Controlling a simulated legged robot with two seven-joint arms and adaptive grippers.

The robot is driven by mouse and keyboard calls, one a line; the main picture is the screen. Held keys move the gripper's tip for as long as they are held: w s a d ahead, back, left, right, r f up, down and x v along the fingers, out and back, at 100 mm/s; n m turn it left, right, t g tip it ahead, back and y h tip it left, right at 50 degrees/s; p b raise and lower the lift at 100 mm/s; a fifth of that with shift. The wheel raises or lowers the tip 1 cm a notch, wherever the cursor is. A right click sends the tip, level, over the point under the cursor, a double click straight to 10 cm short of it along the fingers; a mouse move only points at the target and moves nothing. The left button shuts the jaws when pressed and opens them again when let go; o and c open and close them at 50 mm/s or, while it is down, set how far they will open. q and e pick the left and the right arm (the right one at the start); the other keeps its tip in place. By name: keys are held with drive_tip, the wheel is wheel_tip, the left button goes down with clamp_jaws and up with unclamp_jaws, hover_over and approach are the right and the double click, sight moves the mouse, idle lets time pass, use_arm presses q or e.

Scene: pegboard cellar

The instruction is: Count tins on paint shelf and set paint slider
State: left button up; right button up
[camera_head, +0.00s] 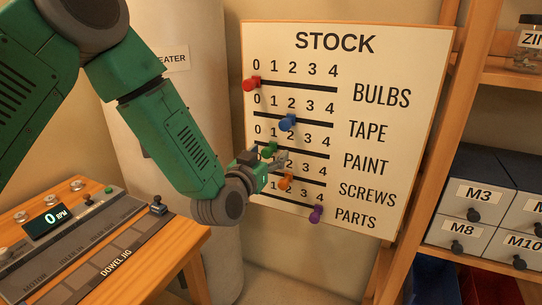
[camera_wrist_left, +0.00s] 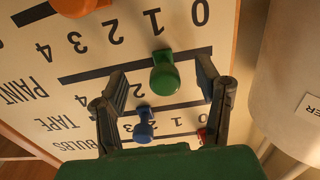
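The stock board (camera_head: 345,60) has rows for bulbs, tape, paint, screws and parts, each with a bar and a coloured knob. The green paint knob (camera_head: 269,150) is near 1; it also shows in the left wrist view (camera_wrist_left: 165,72). My left gripper (camera_head: 275,158) is at the paint row, partly covering it. In the left wrist view the fingers (camera_wrist_left: 162,72) are open on either side of the green knob, with gaps visible on both sides. No paint tins show. My right gripper is not in view.
The red knob (camera_head: 251,84) is at 0, the blue knob (camera_head: 288,122) at 2. The orange knob (camera_head: 285,183) and purple knob (camera_head: 316,214) are lower. A bench (camera_head: 170,250) with a control panel stands left; labelled drawers (camera_head: 475,195) and a jar (camera_head: 528,45) are right.

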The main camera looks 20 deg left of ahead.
use_arm(q)
drive_tip(key=o, duration=0.4)
drive_tip(key=shift+c, duration=0.2)
drive_tip(key=shift+s, duration=0.25)
drive_tip(key=shift+s, duration=1.55)
drive_tip(key=shift+s+a, duration=0.1)
drive_tip(key=shift+s, duration=2.85)
